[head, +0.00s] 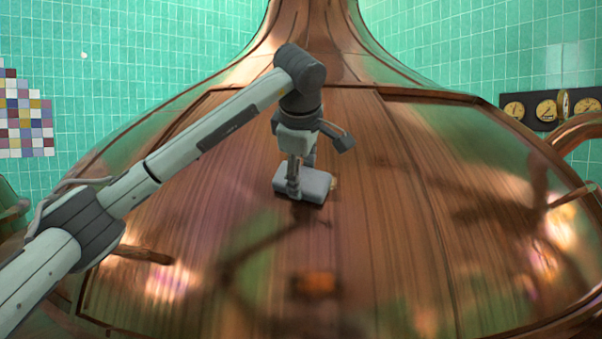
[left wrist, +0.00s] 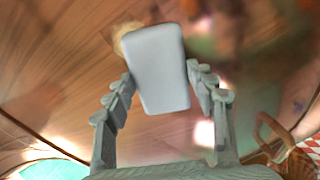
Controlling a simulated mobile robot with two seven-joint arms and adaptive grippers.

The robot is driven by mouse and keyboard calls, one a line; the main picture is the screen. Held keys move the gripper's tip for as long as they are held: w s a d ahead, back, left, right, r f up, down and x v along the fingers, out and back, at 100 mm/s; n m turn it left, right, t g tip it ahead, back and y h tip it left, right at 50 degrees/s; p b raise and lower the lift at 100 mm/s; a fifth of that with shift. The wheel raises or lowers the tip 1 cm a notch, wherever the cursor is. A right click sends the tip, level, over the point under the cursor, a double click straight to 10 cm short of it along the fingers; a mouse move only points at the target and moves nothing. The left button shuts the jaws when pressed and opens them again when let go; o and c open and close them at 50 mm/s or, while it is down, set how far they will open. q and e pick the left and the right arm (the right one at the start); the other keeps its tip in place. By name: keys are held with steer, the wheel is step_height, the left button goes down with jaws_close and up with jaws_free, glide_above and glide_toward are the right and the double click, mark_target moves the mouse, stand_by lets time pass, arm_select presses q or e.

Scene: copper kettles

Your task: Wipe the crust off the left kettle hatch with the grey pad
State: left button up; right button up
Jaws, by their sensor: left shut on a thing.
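The grey pad (head: 303,186) is a pale rounded block against or just over the wood-toned copper hatch (head: 375,240) of the big kettle. My left gripper (head: 300,172) is shut on it from above. In the left wrist view the pad (left wrist: 158,72) sits between the two fingers (left wrist: 160,90). A yellowish crust patch (left wrist: 127,36) shows past the pad's upper left corner there; the pad hides the rest. In the head view a small yellowish bit of crust (head: 333,183) shows at the pad's right edge. My right gripper is not in view.
A handle (head: 140,253) stands out at the hatch's lower left, and another (head: 572,196) at the right. Part of another copper kettle (head: 578,130) and dial gauges (head: 547,110) are at the right. The hatch around the pad is clear, with reflections on it.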

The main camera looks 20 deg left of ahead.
mark_target(329, 178)
arm_select(q)
steer(key=shift+w+d+r+p, duration=0.15)
steer(key=shift+d+p, duration=0.15)
steer(key=shift+d, duration=0.25)
steer(key=shift+w+d+f+p, duration=0.1)
steer(key=shift+w+d+p, duration=0.15)
steer(key=shift+d, duration=0.35)
steer(key=shift+w+d+r+p, duration=0.1)
steer(key=shift+d+p, duration=0.2)
steer(key=shift+d, duration=0.25)
steer(key=shift+w+d, duration=0.2)
steer(key=shift+d, duration=0.55)
steer(key=shift+w+d, duration=0.2)
steer(key=shift+d, duration=0.35)
steer(key=shift+w+d, duration=0.15)
steer(key=shift+d, duration=0.4)
steer(key=shift+a+f, duration=0.1)
steer(key=shift+f, duration=0.1)
steer(key=shift+s+a, duration=0.3)
steer(key=shift+a, duration=0.65)
steer(key=shift+s+a+b, duration=0.25)
steer(key=shift+a, duration=0.65)
steer(key=shift+s+a+b, duration=0.2)
steer(key=shift+s+a, duration=0.05)
steer(key=shift+a, duration=0.6)
steer(key=shift+s+a+b, duration=0.25)
steer(key=shift+a, duration=0.65)
steer(key=shift+r, duration=0.1)
